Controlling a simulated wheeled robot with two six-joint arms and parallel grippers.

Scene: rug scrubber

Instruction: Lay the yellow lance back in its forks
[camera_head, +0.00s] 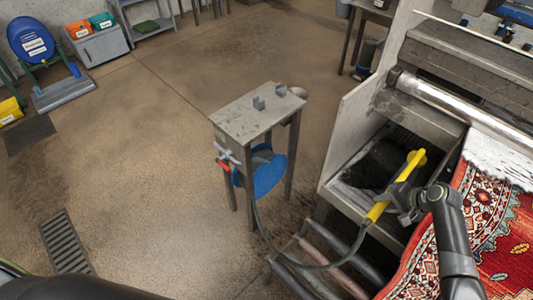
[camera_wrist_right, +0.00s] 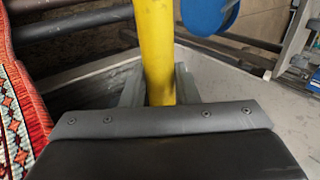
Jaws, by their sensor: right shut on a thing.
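The yellow lance (camera_head: 409,168) is held tilted over the machine's open trough at the right of the head view. Its lower end joins a dark hose (camera_head: 335,262). My right gripper (camera_head: 398,197) is shut on the lance. In the right wrist view the lance (camera_wrist_right: 155,45) passes between the two fingers (camera_wrist_right: 158,88). My left gripper is not in view.
A blue hose reel (camera_head: 268,178) sits under the stand, and the hose runs from there to the lance. The trough's pale side wall (camera_head: 350,130) rises between stand and lance. A red patterned rug (camera_head: 480,220) lies at right. Open floor (camera_head: 130,170) is left of the stand.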

